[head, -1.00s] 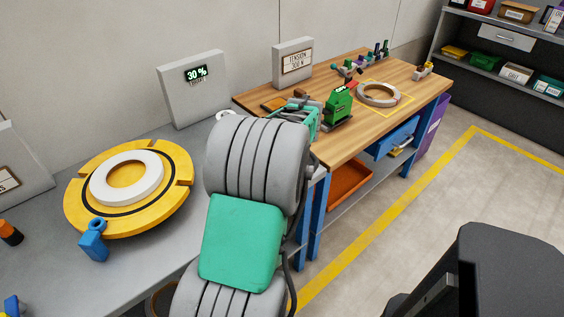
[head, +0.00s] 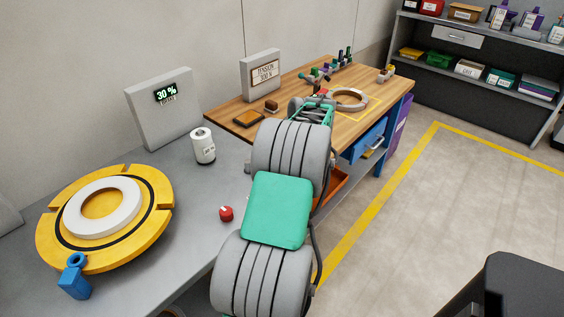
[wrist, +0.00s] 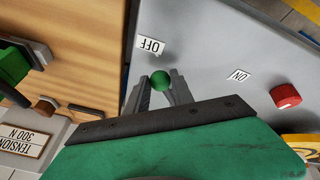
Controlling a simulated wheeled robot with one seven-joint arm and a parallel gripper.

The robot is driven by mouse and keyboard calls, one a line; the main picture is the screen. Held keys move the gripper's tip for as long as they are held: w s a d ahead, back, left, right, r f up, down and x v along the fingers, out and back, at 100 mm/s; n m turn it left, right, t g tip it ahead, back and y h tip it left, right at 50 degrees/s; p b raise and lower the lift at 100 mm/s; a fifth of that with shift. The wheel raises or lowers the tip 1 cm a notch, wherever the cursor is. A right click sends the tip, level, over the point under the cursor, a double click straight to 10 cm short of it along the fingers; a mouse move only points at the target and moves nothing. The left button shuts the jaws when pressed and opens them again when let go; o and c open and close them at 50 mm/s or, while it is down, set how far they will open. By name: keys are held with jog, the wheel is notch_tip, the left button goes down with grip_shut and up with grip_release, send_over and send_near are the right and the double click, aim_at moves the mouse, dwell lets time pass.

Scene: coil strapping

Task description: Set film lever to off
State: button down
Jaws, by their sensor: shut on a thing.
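In the wrist view my gripper (wrist: 163,92) is shut on the green ball knob of the film lever (wrist: 161,80). The knob sits between the two grey fingertips. It is close to the white OFF label (wrist: 150,46) and farther from the ON label (wrist: 238,75). Both labels lie on the grey table top (wrist: 205,40). The lever's shaft is hidden by the fingers. In the head view my arm covers the gripper, the lever and both labels.
A red knob (head: 226,213) stands on the grey table, also in the wrist view (wrist: 285,96). A white roll (head: 203,146) and a yellow turntable with a white ring (head: 150,220) are left of my arm. The wooden bench (head: 235,105) adjoins beyond, with a TENSION 300 N sign (head: 262,75).

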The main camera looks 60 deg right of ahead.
jog(key=shift+w, duration=0.15)
jog(key=c, duration=1.3)
grip_release()
jog(key=shift+w, duration=0.1)
jog(key=shift+o, duration=1)
jog(key=shift+s, duration=0.2)
jog(key=v, duration=0.7)
jog(key=shift+s+r+p, duration=0.15)
jog(key=shift+r+p, duration=0.2)
jog(key=shift+r, duration=0.05)
